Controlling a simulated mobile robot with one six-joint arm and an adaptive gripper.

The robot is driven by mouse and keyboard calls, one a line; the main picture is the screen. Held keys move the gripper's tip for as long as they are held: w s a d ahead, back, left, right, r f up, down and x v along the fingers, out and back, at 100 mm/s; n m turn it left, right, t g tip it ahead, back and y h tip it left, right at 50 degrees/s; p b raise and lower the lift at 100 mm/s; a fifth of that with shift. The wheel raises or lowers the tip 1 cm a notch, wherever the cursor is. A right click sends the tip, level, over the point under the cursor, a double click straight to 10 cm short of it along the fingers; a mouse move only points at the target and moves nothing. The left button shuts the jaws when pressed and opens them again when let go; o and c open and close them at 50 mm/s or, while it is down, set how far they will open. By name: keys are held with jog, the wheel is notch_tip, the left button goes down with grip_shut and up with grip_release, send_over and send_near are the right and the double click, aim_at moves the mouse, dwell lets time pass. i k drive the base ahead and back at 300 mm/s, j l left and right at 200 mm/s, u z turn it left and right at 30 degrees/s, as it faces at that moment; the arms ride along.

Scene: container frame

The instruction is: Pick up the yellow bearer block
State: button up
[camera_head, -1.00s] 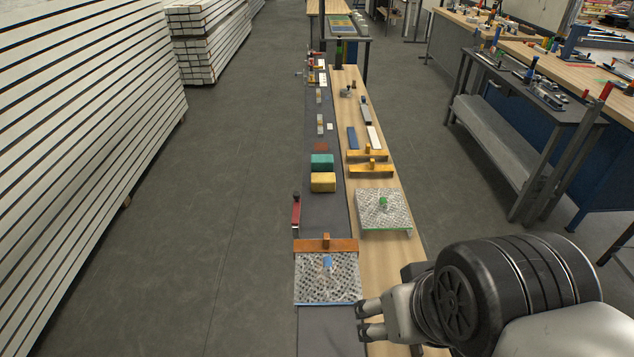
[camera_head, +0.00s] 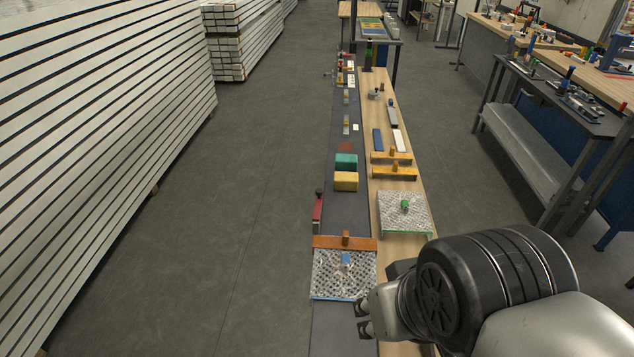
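The yellow bearer block (camera_head: 346,181) sits on the dark strip of the long bench, just in front of a teal block (camera_head: 346,161). Nothing covers it. My gripper (camera_head: 361,319) is at the lower middle of the view, beside the near perforated plate and well nearer to me than the yellow block. Its two fingertips point left and show a small gap between them. I see nothing held between them.
A perforated plate (camera_head: 340,285) with an orange bar (camera_head: 329,243) lies on the dark strip between my gripper and the block. A red-handled tool (camera_head: 317,212) stands left. Another perforated plate (camera_head: 418,222) and yellow bars (camera_head: 394,174) lie on the wooden strip. Open floor (camera_head: 240,220) is left.

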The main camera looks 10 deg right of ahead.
aim_at(343, 180)
jog(key=i+j+u, duration=0.2)
jog(key=j, duration=0.2)
jog(key=j+u, duration=0.15)
jog(key=j, duration=0.2)
jog(key=i+j+u, duration=0.2)
jog(key=j, duration=0.15)
jog(key=i+j+u, duration=0.15)
jog(key=i+j+z, duration=0.2)
jog(key=i+z, duration=0.15)
jog(key=i, duration=0.2)
jog(key=i+j+z, duration=0.35)
jog(key=i, duration=0.2)
jog(key=i+j+z, duration=0.35)
jog(key=i+l+z, duration=0.15)
jog(key=i+z, duration=0.2)
jog(key=z, duration=0.15)
jog(key=i+z, duration=0.35)
jog(key=z, duration=0.15)
jog(key=i+z, duration=0.35)
jog(key=z, duration=0.15)
jog(key=i+j+z, duration=0.25)
jog(key=z, duration=0.25)
jog(key=i, duration=0.05)
